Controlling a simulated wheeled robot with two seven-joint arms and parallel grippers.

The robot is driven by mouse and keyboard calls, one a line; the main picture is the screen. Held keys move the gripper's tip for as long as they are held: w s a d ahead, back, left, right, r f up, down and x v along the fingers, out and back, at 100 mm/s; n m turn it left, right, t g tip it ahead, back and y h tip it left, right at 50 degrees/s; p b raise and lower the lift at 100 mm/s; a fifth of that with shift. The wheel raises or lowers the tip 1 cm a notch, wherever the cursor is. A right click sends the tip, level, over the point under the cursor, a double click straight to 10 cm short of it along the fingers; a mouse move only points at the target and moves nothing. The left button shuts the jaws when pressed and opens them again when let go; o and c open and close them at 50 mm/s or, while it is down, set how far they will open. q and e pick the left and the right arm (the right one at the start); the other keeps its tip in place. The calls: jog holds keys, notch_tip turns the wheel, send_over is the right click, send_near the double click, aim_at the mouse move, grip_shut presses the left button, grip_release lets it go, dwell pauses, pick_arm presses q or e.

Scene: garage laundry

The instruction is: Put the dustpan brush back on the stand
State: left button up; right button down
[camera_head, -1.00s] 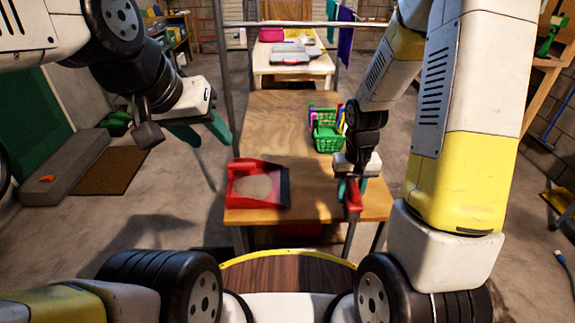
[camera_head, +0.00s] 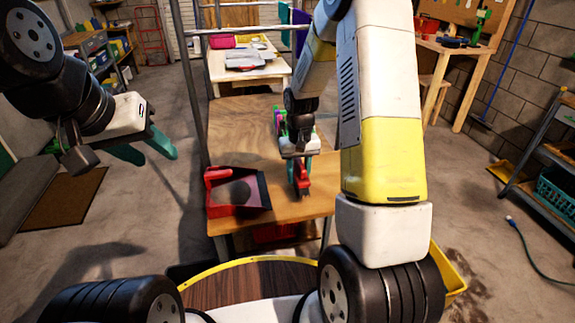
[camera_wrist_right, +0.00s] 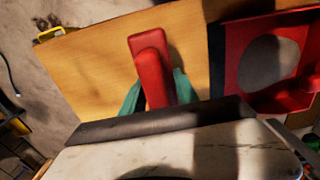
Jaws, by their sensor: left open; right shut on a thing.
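The red dustpan brush (camera_head: 302,186) is in my right gripper (camera_head: 299,164), over the front right of the wooden table. In the right wrist view, the brush's red handle (camera_wrist_right: 152,70) sits between the teal fingers of the shut right gripper (camera_wrist_right: 156,92). A red dustpan (camera_head: 225,206) with a dark lip lies on the table to the left of the brush. It also shows at the right of the right wrist view (camera_wrist_right: 285,95). My left gripper (camera_head: 146,148) is open and empty, left of the table in the air. I cannot make out which thing is the stand.
The wooden table (camera_head: 240,130) has bare wood behind the dustpan. A basket with colourful items is mostly hidden behind my right arm. A metal frame post (camera_head: 192,95) rises at the table's left. A white table (camera_head: 222,72) stands farther back.

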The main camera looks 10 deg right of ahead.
jog(key=shift+w+f, duration=0.15)
jog(key=shift+w, duration=0.85)
jog(key=shift+s+f, duration=0.1)
jog(key=shift+f, duration=1.6)
jog(key=shift+f, duration=0.15)
jog(key=c, duration=0.9)
grip_release()
